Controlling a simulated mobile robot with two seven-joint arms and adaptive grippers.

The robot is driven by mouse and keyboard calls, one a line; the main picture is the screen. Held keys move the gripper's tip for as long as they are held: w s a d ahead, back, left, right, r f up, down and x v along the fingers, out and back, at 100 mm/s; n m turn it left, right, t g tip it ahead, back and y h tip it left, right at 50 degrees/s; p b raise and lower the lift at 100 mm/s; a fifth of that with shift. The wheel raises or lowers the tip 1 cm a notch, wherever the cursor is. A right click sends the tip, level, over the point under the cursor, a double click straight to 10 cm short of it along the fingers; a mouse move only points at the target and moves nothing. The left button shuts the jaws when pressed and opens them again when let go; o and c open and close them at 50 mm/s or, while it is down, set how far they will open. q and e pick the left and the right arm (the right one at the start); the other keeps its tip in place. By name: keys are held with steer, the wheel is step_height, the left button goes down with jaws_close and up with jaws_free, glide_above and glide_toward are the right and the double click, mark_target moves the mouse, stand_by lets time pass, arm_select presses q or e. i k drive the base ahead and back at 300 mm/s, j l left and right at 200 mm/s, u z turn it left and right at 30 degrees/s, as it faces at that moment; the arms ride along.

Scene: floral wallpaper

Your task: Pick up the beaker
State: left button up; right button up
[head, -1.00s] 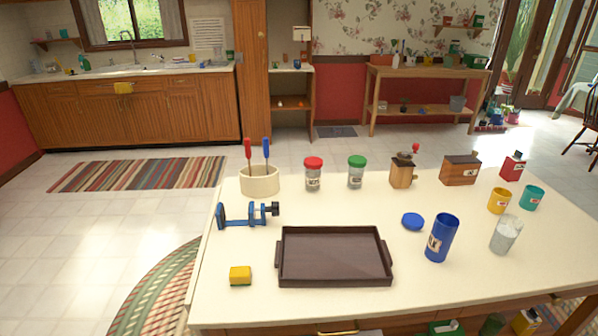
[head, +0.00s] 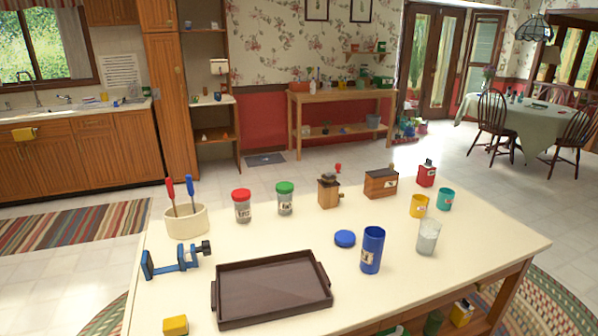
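The beaker (head: 428,237) is a clear, slightly tapered vessel with whitish contents. It stands upright on the right part of the cream table (head: 470,260) in the head view. A tall blue canister (head: 372,250) with a label stands just left of it, apart from it. A yellow cup (head: 419,205) and a teal cup (head: 445,199) stand behind it. Neither of my grippers shows in the head view.
A brown tray (head: 322,277) lies at the front. A blue lid (head: 345,238), two jars, a wooden grinder (head: 328,190), a wooden box (head: 381,184) and a red tin (head: 427,173) stand farther back. The tabletop right of the beaker is clear.

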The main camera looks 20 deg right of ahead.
mark_target(428, 238)
steer(key=l+z, duration=0.1)
steer(key=z, duration=1.25)
